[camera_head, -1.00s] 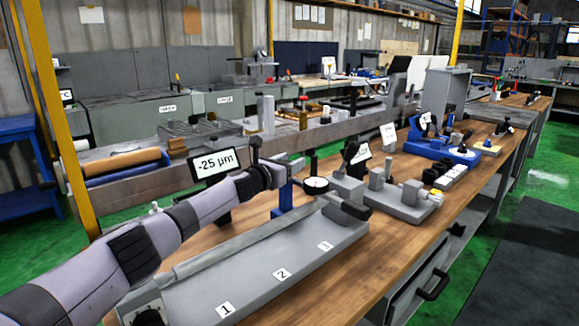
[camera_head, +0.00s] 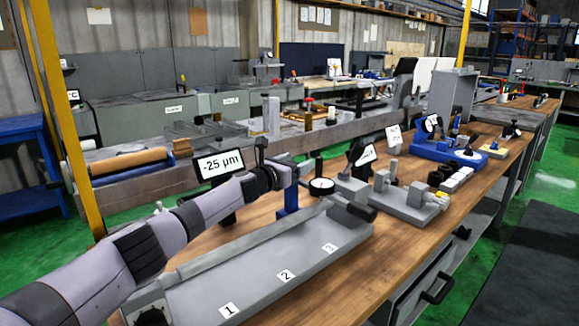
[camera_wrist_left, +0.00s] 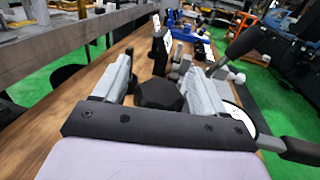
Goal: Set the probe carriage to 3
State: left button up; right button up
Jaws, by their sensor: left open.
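A long grey base (camera_head: 250,290) carries labels 1, 2 and 3 along its front and a rail behind them. The probe carriage, with a blue post (camera_head: 289,198), a round dial (camera_head: 321,187) and a black handle (camera_head: 352,208), stands at the label 3 end. A display (camera_head: 220,165) behind the base reads -25 µm. My left gripper (camera_head: 283,168) is open, just above and behind the blue post. In the left wrist view its two fingers (camera_wrist_left: 160,70) are apart, with a black knob-like part low between them. The dial (camera_wrist_left: 240,117) lies right of the fingers, partly hidden. My right gripper is out of view.
A grey fixture (camera_head: 408,203) and a blue fixture (camera_head: 440,148) stand farther along the bench, beyond the label 3 end. A wood-coloured roll (camera_head: 130,162) lies on the left. The wooden bench front (camera_head: 400,250) is clear.

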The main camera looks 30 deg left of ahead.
pick_arm(q)
jog(key=s, duration=0.7)
jog(key=shift+a, duration=0.3)
dwell(0.4)
